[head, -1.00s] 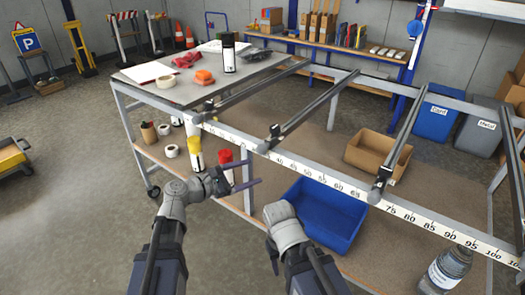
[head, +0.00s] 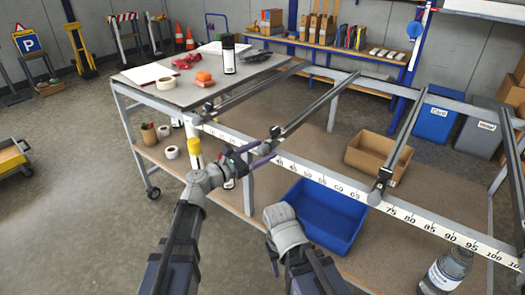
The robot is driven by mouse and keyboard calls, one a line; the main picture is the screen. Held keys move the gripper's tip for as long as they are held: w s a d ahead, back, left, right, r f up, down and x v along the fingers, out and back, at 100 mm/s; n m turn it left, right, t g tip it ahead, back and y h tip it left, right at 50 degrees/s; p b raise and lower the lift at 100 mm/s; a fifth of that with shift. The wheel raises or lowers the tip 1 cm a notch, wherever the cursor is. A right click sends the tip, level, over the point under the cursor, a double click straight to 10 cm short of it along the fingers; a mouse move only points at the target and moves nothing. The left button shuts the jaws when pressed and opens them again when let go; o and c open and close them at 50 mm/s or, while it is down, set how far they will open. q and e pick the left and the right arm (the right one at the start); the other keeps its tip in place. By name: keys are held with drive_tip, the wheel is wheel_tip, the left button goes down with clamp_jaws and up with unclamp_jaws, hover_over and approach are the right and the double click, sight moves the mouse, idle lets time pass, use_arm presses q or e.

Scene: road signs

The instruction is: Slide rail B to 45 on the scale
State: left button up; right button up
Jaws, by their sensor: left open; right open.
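The scale (head: 325,180) is a white numbered strip along the table frame's front edge. Several dark rails cross the frame; no letter on them is readable. The second from the left (head: 310,106), which I take for rail B, has its front end block (head: 274,134) just left of the 40 mark. My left gripper (head: 265,155) is open, with its fingers at the scale just below that block. I cannot tell whether they touch it.
Another rail (head: 402,140) ends just left of 75, and one (head: 240,93) lies near the scale's left end. A blue bin (head: 325,215) and a cardboard box (head: 378,158) stand on the lower shelf. A spray can (head: 195,152) stands behind my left arm.

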use_arm(q)
drive_tip(key=shift+w+d, duration=0.2)
drive_tip(key=shift+d, duration=0.05)
drive_tip(key=shift+c, duration=0.4)
clamp_jaws()
idle(0.4)
